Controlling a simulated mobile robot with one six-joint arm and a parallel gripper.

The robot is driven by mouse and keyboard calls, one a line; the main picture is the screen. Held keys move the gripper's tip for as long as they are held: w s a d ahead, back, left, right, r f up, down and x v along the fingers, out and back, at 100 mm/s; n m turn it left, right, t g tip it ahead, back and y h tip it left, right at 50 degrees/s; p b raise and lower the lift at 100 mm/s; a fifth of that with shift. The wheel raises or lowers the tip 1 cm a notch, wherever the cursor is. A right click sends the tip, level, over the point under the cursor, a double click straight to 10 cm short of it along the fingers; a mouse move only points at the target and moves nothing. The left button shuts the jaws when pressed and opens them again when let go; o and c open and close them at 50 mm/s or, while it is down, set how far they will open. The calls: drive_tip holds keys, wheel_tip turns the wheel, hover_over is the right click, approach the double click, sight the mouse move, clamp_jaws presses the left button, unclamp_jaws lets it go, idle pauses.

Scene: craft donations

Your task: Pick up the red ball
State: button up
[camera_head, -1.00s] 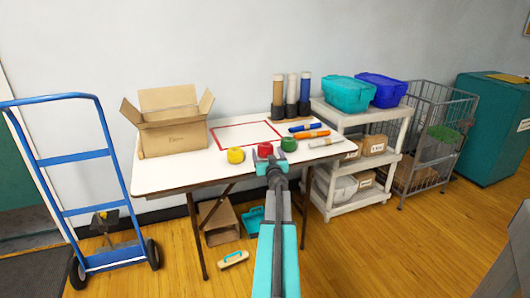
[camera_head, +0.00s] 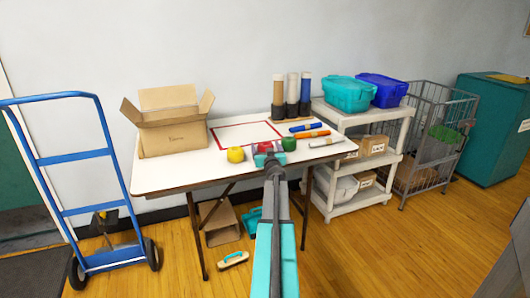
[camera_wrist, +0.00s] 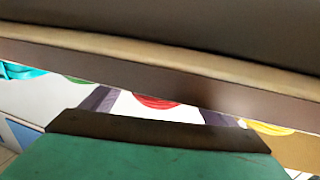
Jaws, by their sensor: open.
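The red ball (camera_head: 265,147) sits near the front edge of the white table (camera_head: 175,176), between a yellow ball (camera_head: 235,155) on its left and a green ball (camera_head: 289,144) on its right. My gripper (camera_head: 268,159) is at the front edge of the table, just in front of the red ball and covering its lower part. In the wrist view the red ball (camera_wrist: 157,102) shows between my two open, dark fingers, partly hidden by a broad brown strip across the picture. I cannot tell whether the fingers touch it.
Several markers (camera_head: 309,133) lie right of the balls. An open cardboard box (camera_head: 172,138) stands at the left of the table, and upright tubes (camera_head: 292,92) at the back. A white shelf cart (camera_head: 345,207) is at right, a blue hand truck (camera_head: 75,160) at left.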

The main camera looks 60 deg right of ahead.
sight(265, 144)
idle(0.5)
drive_tip(key=c, duration=1.1)
drive_tip(key=shift+r, duration=0.15)
drive_tip(key=shift+r+p, duration=1.55)
drive_tip(key=shift+r, duration=0.3)
drive_tip(key=p+v, duration=0.1)
drive_tip(key=v, duration=0.4)
drive_tip(key=s+d+v, duration=0.1)
drive_tip(key=v, duration=0.4)
drive_tip(key=r+p+v, duration=0.1)
drive_tip(key=v, duration=0.4)
drive_tip(key=shift+s+p, duration=0.35)
drive_tip(key=shift+s, duration=0.25)
